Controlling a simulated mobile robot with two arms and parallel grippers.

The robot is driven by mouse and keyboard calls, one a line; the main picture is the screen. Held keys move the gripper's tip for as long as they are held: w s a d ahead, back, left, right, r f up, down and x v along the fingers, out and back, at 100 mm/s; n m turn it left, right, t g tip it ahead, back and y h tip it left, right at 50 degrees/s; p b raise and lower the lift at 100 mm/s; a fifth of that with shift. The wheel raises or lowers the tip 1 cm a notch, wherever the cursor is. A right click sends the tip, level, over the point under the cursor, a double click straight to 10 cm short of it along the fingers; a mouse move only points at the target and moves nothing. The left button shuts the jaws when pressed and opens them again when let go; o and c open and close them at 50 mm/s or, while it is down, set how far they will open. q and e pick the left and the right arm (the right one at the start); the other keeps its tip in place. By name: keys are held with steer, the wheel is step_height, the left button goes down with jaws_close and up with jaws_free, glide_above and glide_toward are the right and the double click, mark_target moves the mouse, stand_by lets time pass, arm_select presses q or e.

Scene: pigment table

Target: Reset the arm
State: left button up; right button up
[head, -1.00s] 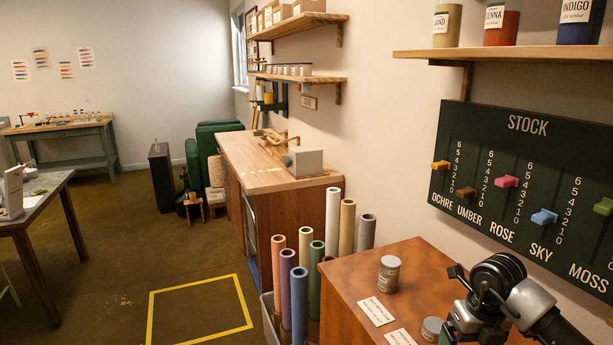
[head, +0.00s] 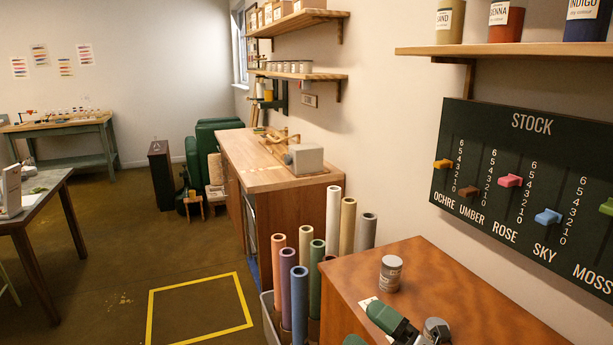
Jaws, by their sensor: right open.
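My right gripper (head: 371,329) shows at the bottom edge, low over the near left part of the brown cabinet (head: 455,275). Its green fingers are apart, with nothing seen between them. The lower finger and the wrist are cut off by the frame. A grey can (head: 391,273) stands upright on the cabinet, behind the gripper and apart from it. A second grey can (head: 436,328) is just right of the gripper, partly hidden; I cannot tell whether they touch. My left gripper is not in view.
A dark stock board (head: 525,190) with coloured sliders hangs on the right wall below a jar shelf (head: 500,50). Several rolled tubes (head: 318,265) stand left of the cabinet. A yellow floor square (head: 200,310) is empty. The cabinet's right part is clear.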

steer(key=s+d+f+m+h, duration=0.3)
steer(key=d+f+m+h, duration=0.3)
steer(key=m+h, duration=0.4)
steer(key=s+d+f+m+h, duration=0.3)
steer(key=d+f+m+h, duration=0.4)
steer(key=m, duration=0.5)
steer(key=s+a+f+m+g, duration=0.1)
steer(key=s+f+g, duration=0.45)
steer(key=s, duration=0.35)
steer(key=s+a+f+m+g, duration=0.1)
steer(key=s+f+m+g, duration=0.1)
steer(key=s+f+g, duration=0.5)
step_height(320, 180, down, 21)
steer(key=s, duration=0.2)
steer(key=s+d+f, duration=0.2)
steer(key=s+f, duration=1.4)
steer(key=f, duration=0.1)
steer(key=shift+s+d+f+n+g+y, duration=0.3)
steer(key=shift+s+d+g, duration=0.1)
steer(key=shift+g, duration=0.05)
